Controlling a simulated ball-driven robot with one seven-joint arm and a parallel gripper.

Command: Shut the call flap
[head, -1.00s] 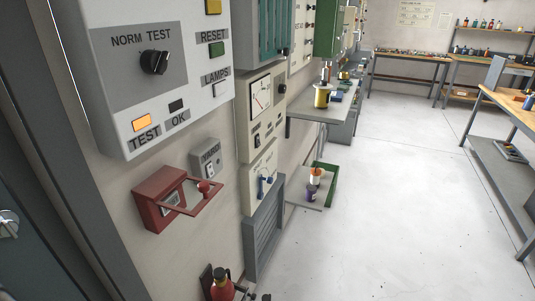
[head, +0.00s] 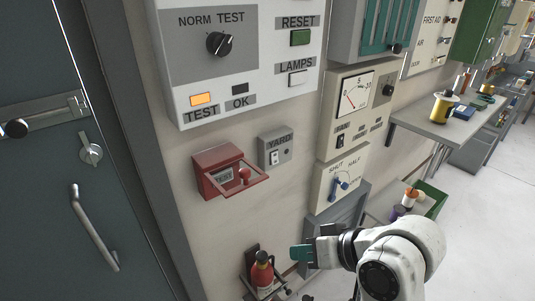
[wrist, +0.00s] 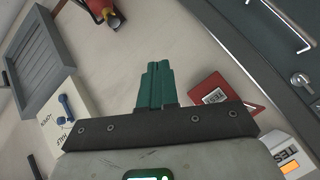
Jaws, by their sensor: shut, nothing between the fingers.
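The call flap (head: 262,183) is a red open frame with a round red knob. It sticks out from the lower front of a small red wall box (head: 215,163), so it stands open. A pale label shows inside the box. In the wrist view the red box (wrist: 202,85) is right of my fingers, partly hidden behind my gripper's dark plate. My gripper (head: 297,253) has green fingers, shut and empty. In the head view it is below and right of the flap, apart from it, pointing left. The fingers also show in the wrist view (wrist: 157,68).
A grey YARD switch box (head: 274,150) is just right of the red box. A white TEST panel (head: 240,85) hangs above. A red extinguisher (head: 262,273) stands low, left of my gripper. A dark door with a handle (head: 95,229) is at left. Open floor lies at right.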

